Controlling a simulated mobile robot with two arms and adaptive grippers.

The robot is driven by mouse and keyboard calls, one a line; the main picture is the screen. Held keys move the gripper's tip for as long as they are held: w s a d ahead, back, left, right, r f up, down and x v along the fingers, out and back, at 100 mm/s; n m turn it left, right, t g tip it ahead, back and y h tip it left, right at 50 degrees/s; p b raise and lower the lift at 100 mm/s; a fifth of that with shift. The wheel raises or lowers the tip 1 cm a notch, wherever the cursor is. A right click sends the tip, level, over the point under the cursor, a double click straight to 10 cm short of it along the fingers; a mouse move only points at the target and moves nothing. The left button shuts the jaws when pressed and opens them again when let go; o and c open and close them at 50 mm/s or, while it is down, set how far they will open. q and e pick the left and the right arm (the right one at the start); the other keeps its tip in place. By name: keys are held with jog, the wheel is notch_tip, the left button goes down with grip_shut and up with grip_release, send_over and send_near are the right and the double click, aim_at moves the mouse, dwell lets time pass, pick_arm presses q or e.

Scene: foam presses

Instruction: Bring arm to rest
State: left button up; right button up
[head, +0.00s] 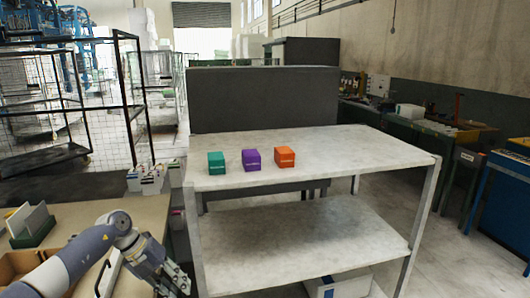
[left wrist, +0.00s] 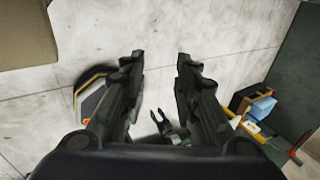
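My left arm comes in at the lower left of the head view, bent, with my left gripper (head: 178,284) low beside the left leg of the white table. In the left wrist view my left gripper (left wrist: 160,85) has its two dark fingers well apart, with nothing between them but the grey floor (left wrist: 160,30) far below. A small dark claw-like part shows lower down between the fingers. My right arm and right gripper do not show in the head view.
A white two-level table (head: 335,150) holds a green box (head: 216,162), a purple box (head: 251,160) and an orange box (head: 285,157). A brown workbench (head: 85,215) stands at left. Wire cages (head: 40,110) stand behind it. Benches line the right wall.

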pick_arm(q)
jog(key=d+f+n+t+h, duration=0.65)
jog(key=d+f+n, duration=0.25)
jog(key=d+f, duration=0.45)
jog(key=s+a+f+n+t+y, duration=0.2)
jog(key=s+a+f+n+y, duration=0.3)
jog(key=f, duration=0.6)
jog(key=s+a+f+n+t+y, duration=0.2)
jog(key=s+a+f+n, duration=0.2)
jog(key=s+f+n, duration=0.45)
jog(key=s+a+f+n+g+y, duration=0.2)
jog(key=s+f, duration=0.6)
jog(key=s, duration=0.1)
jog(key=s+a+f+n+g+y, duration=0.3)
jog(key=s+f, duration=0.5)
jog(key=s, duration=0.1)
jog(key=s+f+n+g, duration=0.1)
jog(key=s+f+g, duration=0.1)
jog(key=s, duration=1)
jog(key=s+f+n+g, duration=0.2)
jog(key=s+f+g, duration=0.1)
jog(key=s, duration=0.9)
jog(key=shift+d+f+b, duration=0.3)
jog(key=shift+d+b, duration=0.1)
jog(key=shift+b, duration=0.05)
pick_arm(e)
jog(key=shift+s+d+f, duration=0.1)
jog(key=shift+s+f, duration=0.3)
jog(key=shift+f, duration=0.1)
